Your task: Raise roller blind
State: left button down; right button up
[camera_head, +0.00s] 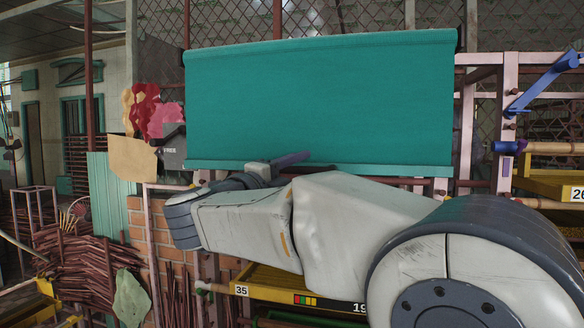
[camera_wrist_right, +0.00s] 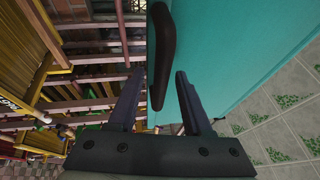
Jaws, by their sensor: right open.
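The teal roller blind (camera_head: 320,100) hangs lowered across the middle of the head view, with a straight bar along its lower edge (camera_head: 400,170). A dark curved handle (camera_wrist_right: 161,55) stands out from the blind (camera_wrist_right: 215,45) in the right wrist view. In the head view, part of this handle (camera_head: 322,168) shows at the lower edge. My right gripper (camera_head: 285,163) is at the lower edge, partly hidden by my wrist. In the wrist view its fingers (camera_wrist_right: 158,82) are apart, with the handle's end between them; contact is unclear. My left gripper is out of view.
A pink metal rack with yellow trays (camera_head: 548,186) stands at the right, with a blue lever (camera_head: 545,85) on it. Red and tan cloths (camera_head: 145,112) hang left of the blind. Bundled sticks (camera_head: 85,265) lie at lower left.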

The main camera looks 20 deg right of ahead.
grip_shut()
dwell(1.4)
